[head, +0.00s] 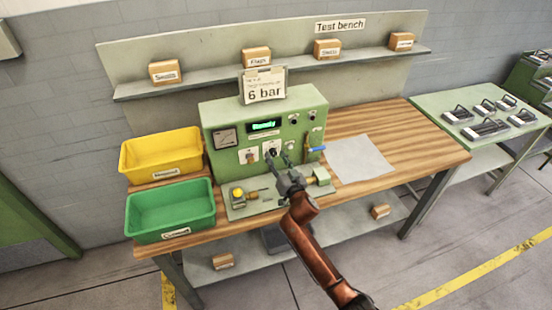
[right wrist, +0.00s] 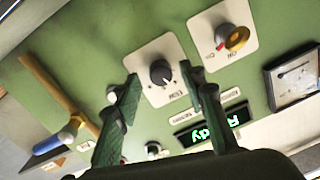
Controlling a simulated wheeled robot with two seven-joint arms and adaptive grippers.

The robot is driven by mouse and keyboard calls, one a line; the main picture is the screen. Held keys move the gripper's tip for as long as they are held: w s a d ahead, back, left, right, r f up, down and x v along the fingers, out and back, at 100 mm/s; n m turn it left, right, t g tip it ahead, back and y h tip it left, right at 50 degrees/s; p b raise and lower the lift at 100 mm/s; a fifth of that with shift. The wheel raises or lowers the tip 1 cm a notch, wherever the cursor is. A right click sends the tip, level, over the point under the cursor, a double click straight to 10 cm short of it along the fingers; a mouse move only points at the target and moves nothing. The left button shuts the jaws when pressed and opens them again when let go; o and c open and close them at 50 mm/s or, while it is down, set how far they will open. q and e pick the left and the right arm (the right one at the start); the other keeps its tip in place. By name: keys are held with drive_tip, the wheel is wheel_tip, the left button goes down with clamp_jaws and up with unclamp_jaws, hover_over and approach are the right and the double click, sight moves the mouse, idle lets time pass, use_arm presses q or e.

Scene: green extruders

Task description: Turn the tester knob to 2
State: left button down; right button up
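The tester (head: 230,137) is a green box on the bench, with a lit display (head: 264,126) reading "Ready". Its black knob (right wrist: 162,72) sits on a white plate in the right wrist view, with a light pointer mark; the number it points at is too small to read. My right gripper (right wrist: 165,82) is open, its two green-grey fingers apart on either side of the knob in that view, with no clear contact. In the head view the right gripper (head: 284,177) is in front of the panel, just below the knob. My left gripper is not in view.
A blue-handled lever (head: 316,149) is at the panel's right. Yellow (head: 163,150) and green (head: 170,207) bins stand left. A paper sheet (head: 360,158) lies right.

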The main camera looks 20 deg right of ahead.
drive_tip(key=c, duration=0.6)
clamp_jaws()
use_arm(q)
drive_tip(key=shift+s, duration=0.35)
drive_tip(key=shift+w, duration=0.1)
